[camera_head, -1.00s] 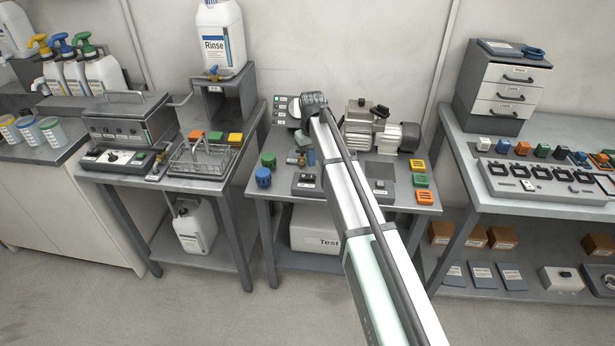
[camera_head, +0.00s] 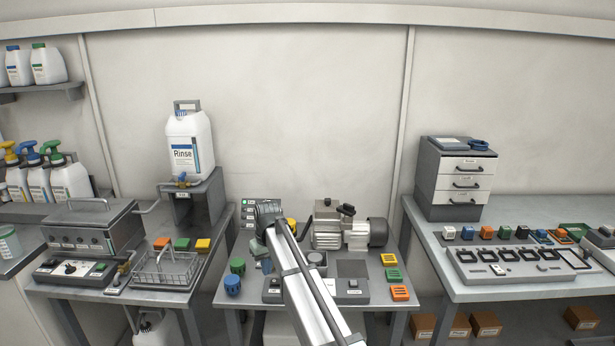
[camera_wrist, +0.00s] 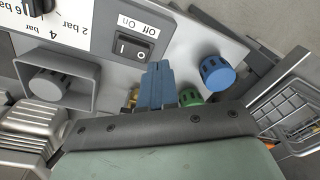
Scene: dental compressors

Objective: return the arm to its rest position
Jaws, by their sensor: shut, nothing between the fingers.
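My gripper (camera_head: 266,266) is over the left part of the middle bench, in front of the compressor (camera_head: 341,226) and to its left. In the wrist view my gripper's blue-grey fingers (camera_wrist: 157,86) are together, with nothing between them. They show in front of a grey panel with an On/Off switch (camera_wrist: 132,46). A blue knob (camera_wrist: 217,73) and a green knob (camera_wrist: 191,97) are to the right of the fingers. My arm comes up from the bottom of the head view and hides part of the bench.
A wire basket (camera_head: 167,269) and a Rinse canister (camera_head: 190,143) stand on the left bench. The right bench holds a drawer unit (camera_head: 455,180) and a socketed tray (camera_head: 515,263). The wall area above the middle bench is clear.

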